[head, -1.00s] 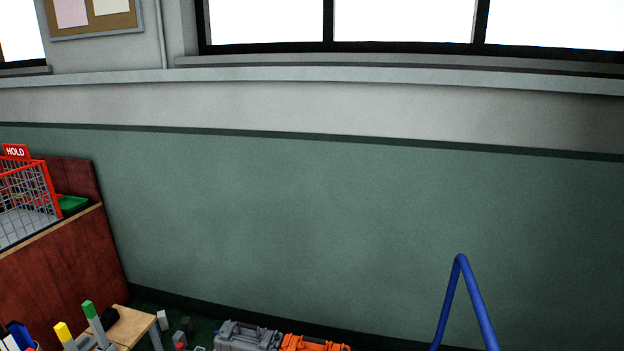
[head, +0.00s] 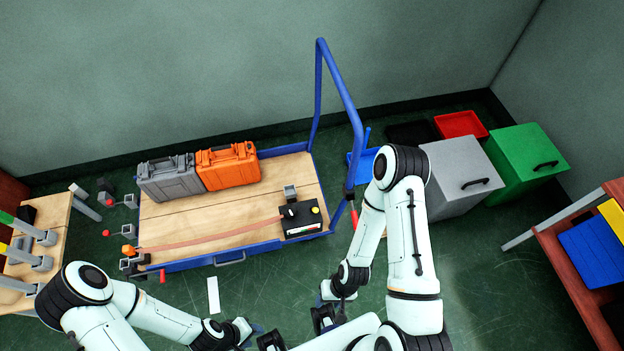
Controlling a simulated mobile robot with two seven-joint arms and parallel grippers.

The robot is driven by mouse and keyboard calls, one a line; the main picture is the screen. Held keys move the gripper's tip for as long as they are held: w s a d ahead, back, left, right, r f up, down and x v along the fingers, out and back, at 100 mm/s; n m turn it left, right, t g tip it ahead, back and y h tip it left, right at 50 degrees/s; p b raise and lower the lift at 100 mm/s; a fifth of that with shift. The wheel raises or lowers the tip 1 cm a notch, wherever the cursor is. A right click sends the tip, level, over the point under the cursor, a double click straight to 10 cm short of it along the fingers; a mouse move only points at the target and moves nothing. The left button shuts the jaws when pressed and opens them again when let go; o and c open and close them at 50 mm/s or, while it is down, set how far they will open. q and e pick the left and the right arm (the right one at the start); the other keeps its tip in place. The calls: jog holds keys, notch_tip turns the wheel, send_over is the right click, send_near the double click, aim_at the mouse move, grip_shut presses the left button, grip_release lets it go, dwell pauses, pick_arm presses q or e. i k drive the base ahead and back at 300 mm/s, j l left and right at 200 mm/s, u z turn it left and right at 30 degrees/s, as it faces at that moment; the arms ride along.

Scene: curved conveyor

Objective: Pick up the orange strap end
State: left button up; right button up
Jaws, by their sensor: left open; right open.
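A blue-framed cart (head: 185,229) with a plank deck stands in the middle of the head view. A thin, pale orange strap (head: 215,235) lies across its deck. The strap's small orange end (head: 128,250) is at the cart's left edge, beside small grey brackets. Its other end meets a black box (head: 301,221) with a yellow knob. My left gripper (head: 252,331) is low in the view, in front of the cart and apart from the strap. My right gripper (head: 323,297) is to its right, also apart from the strap. Both are open; their fingers are partly hidden.
Grey (head: 166,180) and orange (head: 228,167) cases sit at the deck's back. A blue handle (head: 340,90) rises at the cart's right. Grey (head: 462,185) and green (head: 525,165) bins stand farther right. A wooden table (head: 45,232) is at left. A white strip (head: 213,295) lies on open floor.

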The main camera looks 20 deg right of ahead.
aim_at(127, 250)
jog(key=k+j+z, duration=0.15)
jog(key=k+z, duration=0.7)
jog(key=u, duration=1.75)
jog(key=i+j, duration=0.3)
jog(key=i, duration=0.3)
jog(key=i+j+z, duration=0.1)
jog(key=i+j, duration=0.2)
jog(key=i, duration=0.25)
jog(key=i+j, duration=0.4)
jog(key=i, duration=0.2)
jog(key=i+j+z, duration=0.1)
jog(key=i+j, duration=0.25)
jog(key=i, duration=0.2)
